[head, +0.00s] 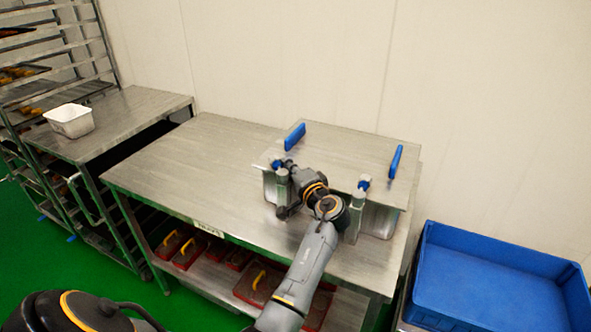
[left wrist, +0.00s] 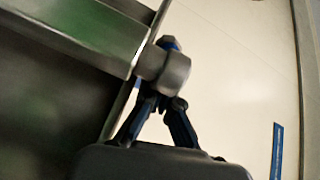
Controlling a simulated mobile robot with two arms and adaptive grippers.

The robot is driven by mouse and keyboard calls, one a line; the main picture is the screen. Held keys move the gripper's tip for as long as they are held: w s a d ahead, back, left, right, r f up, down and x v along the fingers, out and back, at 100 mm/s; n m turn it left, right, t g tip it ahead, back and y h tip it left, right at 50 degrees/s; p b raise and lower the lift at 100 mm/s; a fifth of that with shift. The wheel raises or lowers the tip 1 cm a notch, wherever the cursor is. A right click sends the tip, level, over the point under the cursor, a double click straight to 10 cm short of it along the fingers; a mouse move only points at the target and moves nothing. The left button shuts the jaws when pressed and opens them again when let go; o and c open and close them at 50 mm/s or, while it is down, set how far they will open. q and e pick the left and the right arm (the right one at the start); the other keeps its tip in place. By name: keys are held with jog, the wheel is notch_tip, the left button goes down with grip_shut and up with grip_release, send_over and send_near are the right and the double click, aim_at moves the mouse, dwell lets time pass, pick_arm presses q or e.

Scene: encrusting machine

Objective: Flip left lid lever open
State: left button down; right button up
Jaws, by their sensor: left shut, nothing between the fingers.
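The steel box with a flat lid (head: 345,150) stands at the right end of the steel table. At its front left is an upright metal lever post (head: 282,190) with a blue part (head: 277,164) on top. My left gripper (head: 287,166) is right beside this lever, partly hidden by its own wrist. In the left wrist view, my left gripper (left wrist: 162,100) has its fingertips together and empty, just below a round metal lever end (left wrist: 168,70) with blue behind it. I cannot tell whether they touch. A similar right lever (head: 363,186) stands at the front right.
Two blue bars (head: 294,136) (head: 396,161) stand up from the lid's sides. The table's left part (head: 190,165) is clear. A blue crate (head: 495,275) is at the right. A white tub (head: 70,121) sits on another table at left. Red trays (head: 190,252) lie below.

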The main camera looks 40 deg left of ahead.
pick_arm(q)
jog(key=v, duration=0.7)
